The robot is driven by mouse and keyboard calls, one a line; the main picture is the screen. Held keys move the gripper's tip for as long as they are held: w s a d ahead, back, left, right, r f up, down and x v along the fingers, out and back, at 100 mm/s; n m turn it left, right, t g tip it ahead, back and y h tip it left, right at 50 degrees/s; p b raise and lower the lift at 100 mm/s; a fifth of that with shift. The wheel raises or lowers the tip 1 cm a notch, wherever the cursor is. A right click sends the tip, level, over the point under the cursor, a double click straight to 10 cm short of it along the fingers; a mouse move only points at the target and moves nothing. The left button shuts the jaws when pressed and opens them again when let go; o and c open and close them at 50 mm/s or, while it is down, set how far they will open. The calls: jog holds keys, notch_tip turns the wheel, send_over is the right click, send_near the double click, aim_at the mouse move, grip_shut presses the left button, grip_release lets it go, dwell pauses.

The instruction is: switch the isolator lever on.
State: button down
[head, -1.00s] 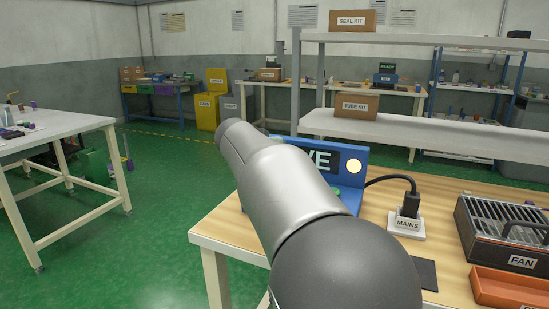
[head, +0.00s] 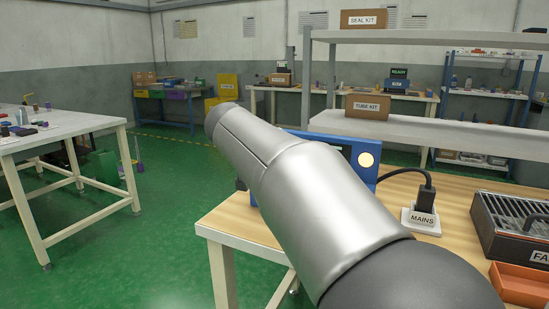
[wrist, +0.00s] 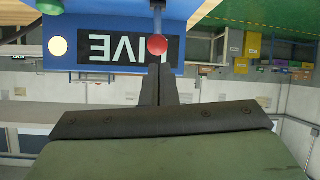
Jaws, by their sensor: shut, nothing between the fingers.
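The blue panel (head: 371,180) stands on the wooden bench, mostly hidden behind my arm in the head view. In the wrist view, which is upside down, the panel (wrist: 220,30) shows a dark LIVE display (wrist: 112,48) and a pale lit lamp (wrist: 58,46). The head view hides my gripper.
A MAINS socket (head: 421,220) with a black plug and cable is right of the panel. A FAN unit (head: 510,222) and an orange tray (head: 520,284) are farther right. A shelf with a TUBE KIT box (head: 367,105) rises behind. Green floor is clear left of the bench.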

jog(key=s+b, duration=0.1)
jog(key=s+a, duration=0.1)
jog(key=s, duration=0.1)
jog(key=s+a+b, duration=0.1)
jog(key=s, duration=0.1)
jog(key=shift+s+b, duration=0.1)
jog(key=shift+b, duration=0.25)
jog(key=s+d+n+g+y+p, duration=0.1)
jog(key=s+d+g+p, duration=0.25)
jog(key=d+p, duration=0.4)
jog(key=s+d+n+g+p, duration=0.1)
jog(key=s+d+g+p, duration=0.3)
jog(key=p, duration=0.7)
jog(key=s+d+g+y+p, duration=0.1)
jog(key=s+d+g+p, duration=0.1)
jog(key=s+p, duration=0.7)
jog(key=s+d+r+n+g+y+p, duration=0.1)
jog(key=s+d+y+p, duration=0.1)
jog(key=s+p, duration=0.7)
jog(key=s+d, duration=0.1)
jog(key=s, duration=0.4)
jog(key=shift+s+d+r+g+y, duration=0.2)
jog(key=shift+d+g+y, duration=0.1)
jog(key=shift+g, duration=0.05)
